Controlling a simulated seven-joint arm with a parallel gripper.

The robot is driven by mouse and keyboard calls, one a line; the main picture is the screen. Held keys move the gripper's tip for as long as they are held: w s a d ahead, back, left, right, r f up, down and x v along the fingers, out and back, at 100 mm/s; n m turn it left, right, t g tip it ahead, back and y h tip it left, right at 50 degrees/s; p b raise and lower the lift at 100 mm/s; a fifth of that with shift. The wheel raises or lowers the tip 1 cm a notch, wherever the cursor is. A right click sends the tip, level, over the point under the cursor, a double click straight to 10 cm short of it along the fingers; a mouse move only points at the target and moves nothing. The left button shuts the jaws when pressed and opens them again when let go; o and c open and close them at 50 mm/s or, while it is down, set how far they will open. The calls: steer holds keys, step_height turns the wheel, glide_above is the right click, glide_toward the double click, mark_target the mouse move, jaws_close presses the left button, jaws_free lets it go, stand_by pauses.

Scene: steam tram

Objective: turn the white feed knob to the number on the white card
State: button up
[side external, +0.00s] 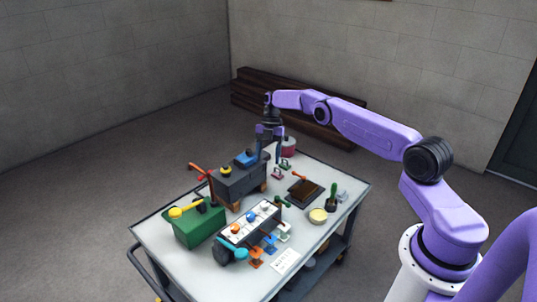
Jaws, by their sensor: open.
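A panel with a pale top (245,233) stands on the cart and carries a row of small knobs. An orange-red knob (236,230) is at its near left end, and a pale knob (265,206) seems to be at its far right end. A small white piece (284,229) stands right of the panel, beside blue and orange ones. A white sheet with print (285,261) lies at the cart's near edge. Which of these is the white card, and any number, is too small to tell. My gripper (270,158) is open and empty, pointing down behind the panel, apart from it.
A dark grey block with a blue top (240,180) stands between gripper and panel. A green box (198,229) with a yellow-handled lever is at left. Red levers (200,172), a brown tray (304,193), a cream bowl (318,216) and a green-handled item (332,198) stand around.

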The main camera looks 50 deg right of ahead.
steer(key=shift+r, duration=0.3)
